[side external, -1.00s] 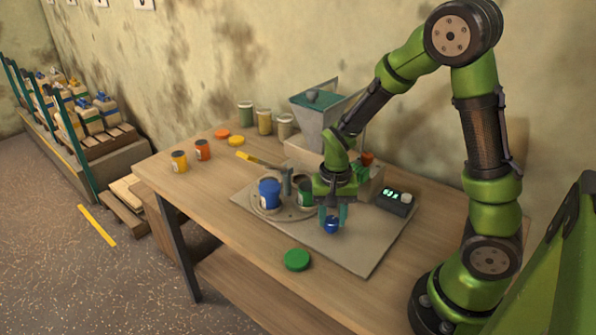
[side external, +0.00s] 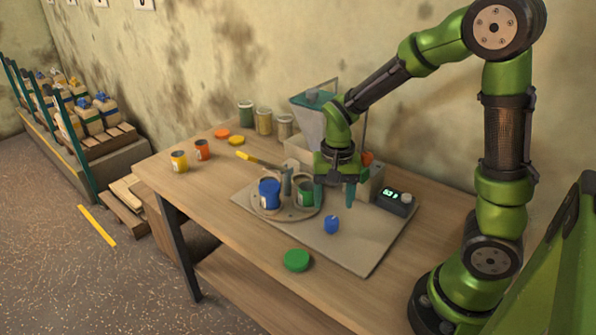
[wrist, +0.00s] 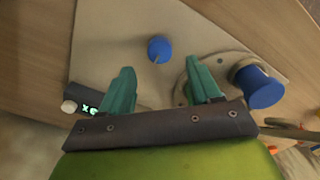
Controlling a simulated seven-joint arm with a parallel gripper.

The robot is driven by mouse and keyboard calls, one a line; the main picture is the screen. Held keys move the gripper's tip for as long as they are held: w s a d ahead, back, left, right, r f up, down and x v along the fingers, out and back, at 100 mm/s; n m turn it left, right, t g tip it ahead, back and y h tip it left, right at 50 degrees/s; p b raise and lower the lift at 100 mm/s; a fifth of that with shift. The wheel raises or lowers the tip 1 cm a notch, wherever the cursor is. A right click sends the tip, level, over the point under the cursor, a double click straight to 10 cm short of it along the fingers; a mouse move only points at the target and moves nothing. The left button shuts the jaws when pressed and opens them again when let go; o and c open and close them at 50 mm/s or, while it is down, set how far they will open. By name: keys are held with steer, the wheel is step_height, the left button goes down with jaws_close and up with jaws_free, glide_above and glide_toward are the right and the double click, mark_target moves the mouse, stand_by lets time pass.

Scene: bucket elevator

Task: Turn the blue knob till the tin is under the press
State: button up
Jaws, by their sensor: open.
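The blue knob (side external: 331,226) stands on the grey plate, right of the round turntable (side external: 288,214). My gripper (side external: 335,195) is open and empty, above and behind the knob and apart from it. In the wrist view the knob (wrist: 159,48) shows beyond and between the spread teal fingers (wrist: 160,75). A blue tin (side external: 269,194) stands upright on the turntable's left side; it also shows in the wrist view (wrist: 258,88). A dark green tin (side external: 306,191) stands to its right. A teal upright post with a yellow-handled lever (side external: 258,161), seemingly the press, stands behind and between the tins.
A hopper (side external: 311,121) stands at the back of the plate. A small box with a lit display (side external: 395,202) sits to the right. A green lid (side external: 296,260) lies in front. Jars, lids and small tins stand at the table's far left. The front of the plate is clear.

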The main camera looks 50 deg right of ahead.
mark_target(332, 220)
step_height(332, 220, up, 11)
steer(key=shift+r, duration=0.2)
stand_by(0.3)
